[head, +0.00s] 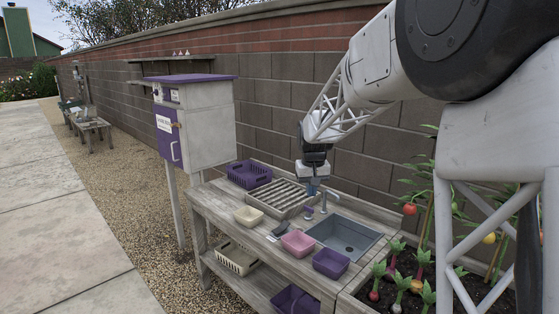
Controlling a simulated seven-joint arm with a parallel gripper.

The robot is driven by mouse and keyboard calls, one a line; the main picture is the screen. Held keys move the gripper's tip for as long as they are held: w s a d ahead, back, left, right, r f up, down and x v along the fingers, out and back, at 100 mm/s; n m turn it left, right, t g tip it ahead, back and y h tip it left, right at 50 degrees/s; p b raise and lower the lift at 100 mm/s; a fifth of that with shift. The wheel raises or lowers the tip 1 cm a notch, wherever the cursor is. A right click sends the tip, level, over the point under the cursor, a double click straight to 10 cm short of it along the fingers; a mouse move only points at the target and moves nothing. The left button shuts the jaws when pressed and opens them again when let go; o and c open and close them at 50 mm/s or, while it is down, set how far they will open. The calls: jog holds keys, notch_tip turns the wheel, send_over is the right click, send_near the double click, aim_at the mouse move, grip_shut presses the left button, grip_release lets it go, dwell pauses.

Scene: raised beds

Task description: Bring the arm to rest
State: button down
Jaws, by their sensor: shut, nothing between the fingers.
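My gripper (313,187) hangs pointing down at the end of my arm, over the wooden potting bench. It is shut and holds nothing. It is just above the right end of the slatted grey tray (268,205), close to the tap. I cannot tell whether it touches anything there. My arm reaches in from the upper right and hides part of the wall and the planted bed.
The bench (222,208) carries a purple basket (249,174), a cream tub (248,216), a pink tub (298,243), a purple tub (331,263) and a grey sink (352,232). A cabinet (209,130) stands left. A block wall (275,90) runs behind.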

jog(key=s+d+r, duration=0.2)
jog(key=s, duration=0.7)
jog(key=s+d+r+m, duration=0.1)
jog(key=s+d+r, duration=0.1)
jog(key=s, duration=0.6)
jog(key=s+d+r, duration=0.2)
jog(key=s, duration=0.7)
jog(key=s+d+f, duration=0.1)
jog(key=s+f, duration=0.2)
jog(key=s, duration=0.8)
jog(key=s+d+f+m+t, duration=0.1)
jog(key=s+f, duration=0.2)
jog(key=s, duration=0.9)
jog(key=shift+d+t, duration=0.3)
jog(key=shift+f, duration=0.1)
